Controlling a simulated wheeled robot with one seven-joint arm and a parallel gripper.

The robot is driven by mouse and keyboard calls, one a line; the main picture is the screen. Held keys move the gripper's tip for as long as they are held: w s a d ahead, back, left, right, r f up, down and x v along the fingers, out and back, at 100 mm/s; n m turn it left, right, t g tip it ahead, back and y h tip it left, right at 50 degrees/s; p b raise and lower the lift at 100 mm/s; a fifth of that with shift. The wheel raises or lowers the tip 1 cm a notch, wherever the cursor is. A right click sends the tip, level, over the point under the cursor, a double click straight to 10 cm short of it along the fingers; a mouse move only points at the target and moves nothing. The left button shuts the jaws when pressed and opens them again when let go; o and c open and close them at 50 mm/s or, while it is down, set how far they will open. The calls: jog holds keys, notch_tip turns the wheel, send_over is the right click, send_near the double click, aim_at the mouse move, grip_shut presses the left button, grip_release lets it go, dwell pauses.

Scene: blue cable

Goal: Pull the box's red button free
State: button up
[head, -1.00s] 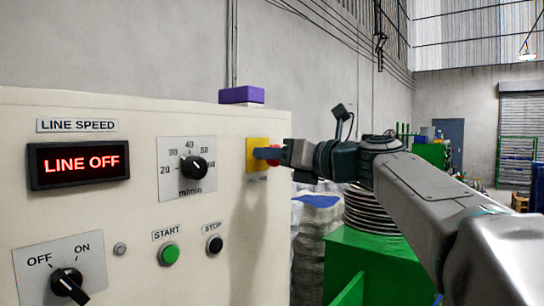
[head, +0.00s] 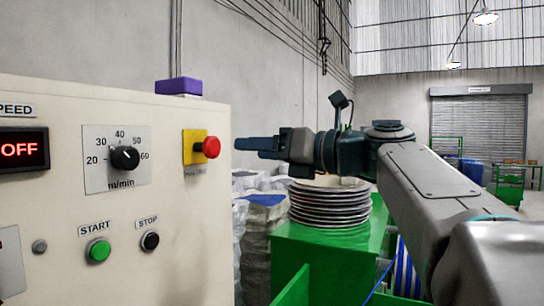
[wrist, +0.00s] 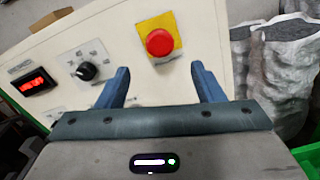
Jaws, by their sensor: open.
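The red button (head: 211,147) is a mushroom head on a yellow plate (head: 188,158) at the right side of the cream control box (head: 60,220). In the wrist view the red button (wrist: 159,42) stands on its yellow plate, ahead of and between my two blue fingers. My gripper (head: 238,144) is open and empty in the head view, to the right of the button with a gap between them. In the wrist view my gripper (wrist: 158,75) shows its fingers spread wide, touching nothing. The button is fully visible in both views.
The box also carries a speed dial (head: 125,158), a green start button (head: 98,250), a black stop button (head: 150,240) and a lit display (head: 22,150). A purple block (head: 178,86) sits on top. Sacks (head: 262,215) and a green stand (head: 330,255) are to the right.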

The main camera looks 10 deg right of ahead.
jog(key=shift+v, duration=1.55)
jog(key=shift+f, duration=0.1)
jog(key=s+a+f+n+g+h, duration=0.1)
jog(key=s+f+n+g+h, duration=0.3)
jog(key=f, duration=0.8)
jog(key=a+f+n+h, duration=0.1)
jog(key=f+n+h, duration=0.35)
jog(key=f, duration=0.75)
jog(key=s+d+f+n+g+h, duration=0.2)
jog(key=s+f+n, duration=0.4)
jog(key=f+n, duration=0.4)
jog(key=s+d+f+n+g+h, duration=0.2)
jog(key=s+f+n, duration=0.4)
jog(key=f+n, duration=0.4)
notch_tip(320, 180, down, 2)
jog(key=shift+s+d+h, duration=0.3)
jog(key=shift+d+h, duration=0.55)
jog(key=shift+d, duration=0.05)
